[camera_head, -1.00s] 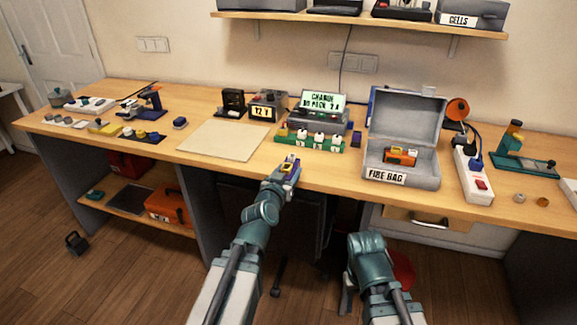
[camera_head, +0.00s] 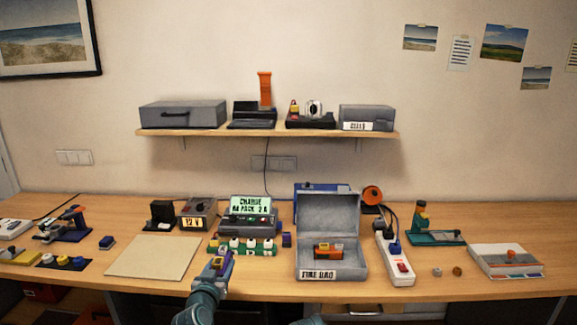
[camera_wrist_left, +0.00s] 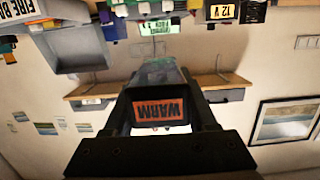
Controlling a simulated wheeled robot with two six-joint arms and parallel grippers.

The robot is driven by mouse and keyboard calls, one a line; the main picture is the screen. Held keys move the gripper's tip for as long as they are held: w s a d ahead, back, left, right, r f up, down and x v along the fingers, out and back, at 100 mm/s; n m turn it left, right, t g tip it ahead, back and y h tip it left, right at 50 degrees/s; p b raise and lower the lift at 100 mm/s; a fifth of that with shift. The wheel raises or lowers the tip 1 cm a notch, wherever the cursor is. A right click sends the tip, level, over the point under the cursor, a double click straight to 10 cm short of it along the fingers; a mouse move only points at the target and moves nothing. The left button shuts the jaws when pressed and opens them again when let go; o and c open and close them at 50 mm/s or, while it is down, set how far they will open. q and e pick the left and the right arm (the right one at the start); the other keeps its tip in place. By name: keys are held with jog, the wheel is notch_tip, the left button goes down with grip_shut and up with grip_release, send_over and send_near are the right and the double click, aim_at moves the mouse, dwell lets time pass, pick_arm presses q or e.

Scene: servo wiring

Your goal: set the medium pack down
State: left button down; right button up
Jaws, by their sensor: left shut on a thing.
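My left gripper (camera_head: 214,268) is in front of the left end of the green charging board (camera_head: 262,246), near the table's front edge. In the left wrist view, the held pack shows an orange label (camera_wrist_left: 161,109) reading WARM, upside down, between the fingers. I take it for the medium pack; its size is hard to judge. The charger screen (camera_head: 251,203) behind the board is lit green with charge text. My right gripper is out of view.
A bare beige mat (camera_head: 150,257) lies left of the gripper. The open grey fire bag box (camera_head: 345,230) stands right of the board, with an orange pack (camera_head: 327,250) inside. A 12 V unit (camera_head: 200,213) stands behind. A white power strip (camera_head: 396,262) is further right.

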pick_arm(q)
notch_tip(320, 180, up, 2)
jog(key=shift+r+p, duration=0.2)
jog(key=shift+p, duration=0.35)
notch_tip(320, 180, down, 12)
jog(key=b, duration=1.1)
jog(key=shift+b, duration=0.4)
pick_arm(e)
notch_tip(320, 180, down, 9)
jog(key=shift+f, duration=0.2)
pick_arm(q)
jog(key=shift+r, duration=0.1)
